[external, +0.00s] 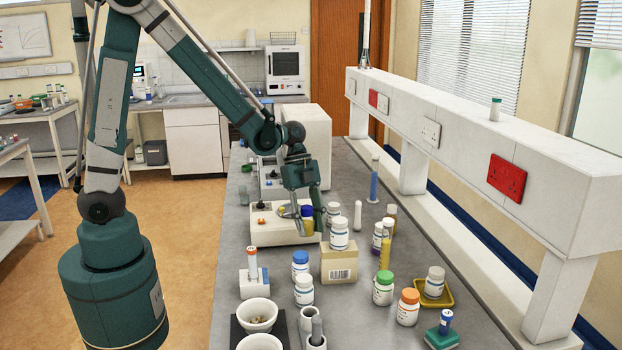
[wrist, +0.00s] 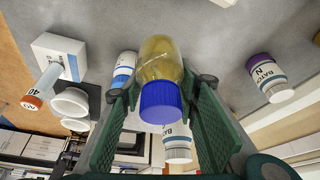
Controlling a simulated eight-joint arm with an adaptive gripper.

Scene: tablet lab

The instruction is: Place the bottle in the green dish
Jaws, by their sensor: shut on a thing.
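My gripper (external: 306,208) is shut on a yellow bottle with a blue cap (external: 308,224), over the far part of the bench beside a white device. In the wrist view the bottle (wrist: 161,68) lies between the two green fingers (wrist: 160,88), its blue cap toward the camera. A small green holder or dish (external: 440,338) is at the near right of the bench, with a blue-topped vial on it. I cannot tell its exact shape; it does not show clearly in the wrist view.
A white-capped bottle (external: 339,232) stands on a cardboard box (external: 338,268). Several capped bottles, including a green-capped one (external: 383,288) and an orange-capped one (external: 408,307), crowd the middle. A yellow tray (external: 449,299) holds another bottle. A raised white socket rail (external: 450,130) runs along the right.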

